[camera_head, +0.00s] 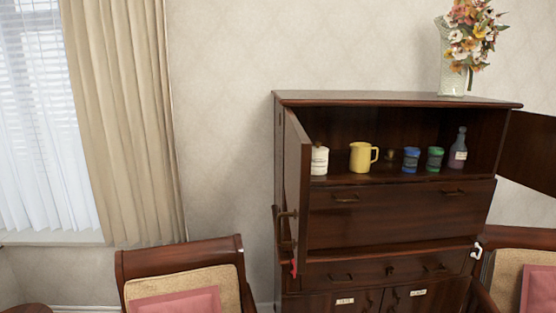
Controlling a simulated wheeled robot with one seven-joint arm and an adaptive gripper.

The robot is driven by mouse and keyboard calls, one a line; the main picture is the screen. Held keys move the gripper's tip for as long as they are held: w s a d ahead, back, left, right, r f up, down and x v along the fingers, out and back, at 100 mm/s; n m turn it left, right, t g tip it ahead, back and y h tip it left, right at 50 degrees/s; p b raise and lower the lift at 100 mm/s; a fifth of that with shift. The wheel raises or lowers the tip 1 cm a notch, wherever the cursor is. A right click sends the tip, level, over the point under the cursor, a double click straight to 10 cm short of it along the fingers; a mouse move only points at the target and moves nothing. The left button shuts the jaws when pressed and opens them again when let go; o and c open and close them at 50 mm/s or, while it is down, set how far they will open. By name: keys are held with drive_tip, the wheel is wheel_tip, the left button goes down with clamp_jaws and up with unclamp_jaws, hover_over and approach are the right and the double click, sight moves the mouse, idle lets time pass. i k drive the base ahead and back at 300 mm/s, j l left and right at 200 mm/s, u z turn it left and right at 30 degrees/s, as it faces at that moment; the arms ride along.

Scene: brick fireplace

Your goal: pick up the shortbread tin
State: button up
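No object in view can be clearly identified as the shortbread tin. Small items stand on the shelf of an open dark wood cabinet (400,260): a white lidded container (319,161) at the left, partly behind the open door, a yellow mug (361,158), a blue can-like container (411,160), a green one (435,159) and a dark bottle (458,150) at the right. A small brownish item (389,156) sits farther back. Their labels are too small to read. My gripper is not in view.
The cabinet's left door (297,190) and right door (532,150) stand open. A flower vase (453,70) is on top. Cushioned chairs stand in front at left (190,265) and right (520,250). A curtained window (45,120) is at far left.

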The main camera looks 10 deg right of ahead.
sight(319, 161)
drive_tip(key=j+z, duration=0.2)
drive_tip(key=i+l, duration=0.2)
drive_tip(key=l, duration=0.15)
drive_tip(key=i+l, duration=0.15)
drive_tip(key=l, duration=0.2)
drive_tip(key=i+l, duration=0.2)
drive_tip(key=l, duration=0.15)
drive_tip(key=i+l, duration=0.15)
drive_tip(key=l, duration=0.2)
